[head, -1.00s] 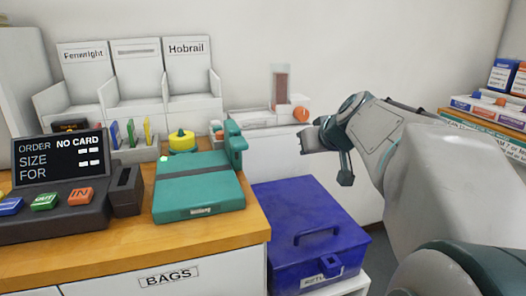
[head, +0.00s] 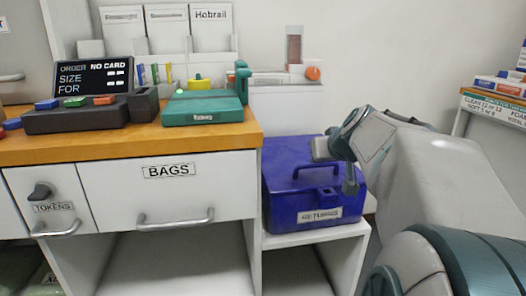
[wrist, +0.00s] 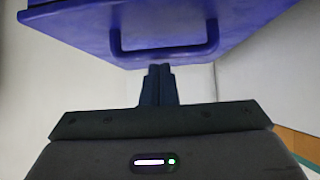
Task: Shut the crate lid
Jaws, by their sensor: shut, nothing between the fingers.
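The crate (head: 280,222) is blue, with a label on its front, and stands on a low white shelf right of the counter. Its lid (head: 285,155) lies down over the top and looks closed; I cannot tell if it is fully seated. My gripper (head: 322,150) is above the lid's right part in the head view. In the wrist view my fingers (wrist: 157,85) are together and empty, close to the handle (wrist: 165,55); contact is unclear.
The wooden counter (head: 60,150) with drawers stands left of the crate. It carries a till (head: 90,118) and a green box (head: 205,108). A white wall is behind. A shelf of boxes (head: 497,108) is at the right. The low shelf (head: 310,237) has little bare room.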

